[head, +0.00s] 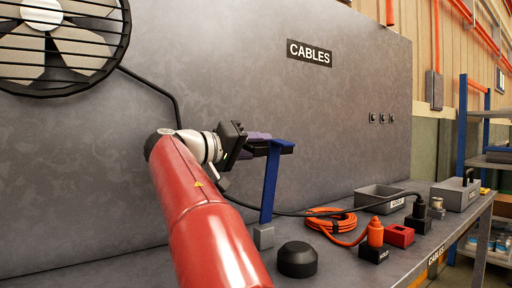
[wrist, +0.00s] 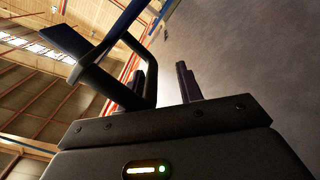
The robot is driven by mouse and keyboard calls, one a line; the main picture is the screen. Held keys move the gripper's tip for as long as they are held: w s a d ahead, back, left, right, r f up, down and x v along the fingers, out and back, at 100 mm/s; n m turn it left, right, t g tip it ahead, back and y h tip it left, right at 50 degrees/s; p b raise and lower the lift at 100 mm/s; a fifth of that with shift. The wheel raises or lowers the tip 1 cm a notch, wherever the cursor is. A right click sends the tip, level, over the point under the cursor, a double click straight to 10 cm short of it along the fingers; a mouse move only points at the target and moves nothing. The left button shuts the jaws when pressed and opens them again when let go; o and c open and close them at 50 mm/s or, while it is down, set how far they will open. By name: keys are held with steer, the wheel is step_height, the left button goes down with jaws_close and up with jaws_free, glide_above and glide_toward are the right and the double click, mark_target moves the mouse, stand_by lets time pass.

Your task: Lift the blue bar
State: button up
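The blue bar (head: 269,185) stands nearly upright over the bench in the head view, with a short arm at its top pointing right. Its foot meets a small grey block (head: 264,236). My gripper (head: 272,146) is level with the bar's top, its fingers pointing right and overlapping it in the picture; contact cannot be told. A blue bar section (wrist: 128,17) passes above and left of the fingers. A dark bent loop there surrounds the left finger's side.
A grey bench (head: 345,257) carries a black knob (head: 297,260), an orange cable coil (head: 333,221), an orange plug (head: 375,232), a red block (head: 399,236) and grey bins (head: 380,194). A grey panel (head: 230,70) with a fan (head: 62,40) stands behind. A black cable crosses behind the bar.

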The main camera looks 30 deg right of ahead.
steer(key=a, duration=0.8)
steer(key=shift+s+b, duration=0.25)
steer(key=shift+b, duration=0.1)
steer(key=m+g+h+b, duration=0.3)
steer(key=m+g, duration=0.2)
steer(key=m, duration=1.5)
glide_toward(272, 147)
steer(key=d, duration=0.2)
steer(key=x, duration=0.2)
steer(key=p+x, duration=0.1)
steer(key=x, duration=0.4)
steer(key=shift+w+d+r+p, duration=0.1)
steer(key=shift+w+r+p, duration=0.1)
steer(key=shift+w+p, duration=0.15)
steer(key=shift+c, duration=0.4)
jaws_close()
